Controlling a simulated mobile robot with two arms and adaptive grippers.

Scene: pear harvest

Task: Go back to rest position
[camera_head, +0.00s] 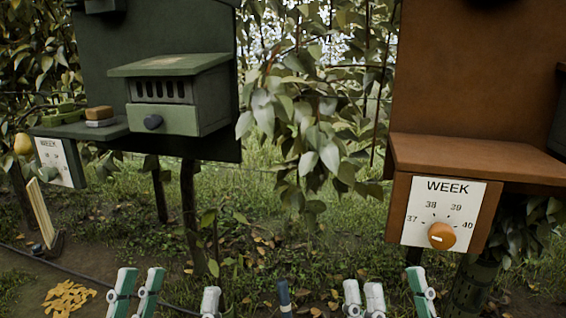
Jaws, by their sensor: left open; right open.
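My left gripper (176,292) shows at the bottom edge, left of centre. Its green and white fingers point up and stand apart, with nothing seen between them. My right gripper (395,292) shows at the bottom edge, right of centre. Its fingers also stand apart with nothing seen between them. The arms behind both grippers are out of view. Both grippers appear in front of the ground, touching neither of the boards.
A green board carries a box with a drawer (165,119) at left. A brown stand with an orange WEEK dial (441,235) is at right. A yellow pear (23,144) shows at the far left. Grass and leafy branches lie between the stands.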

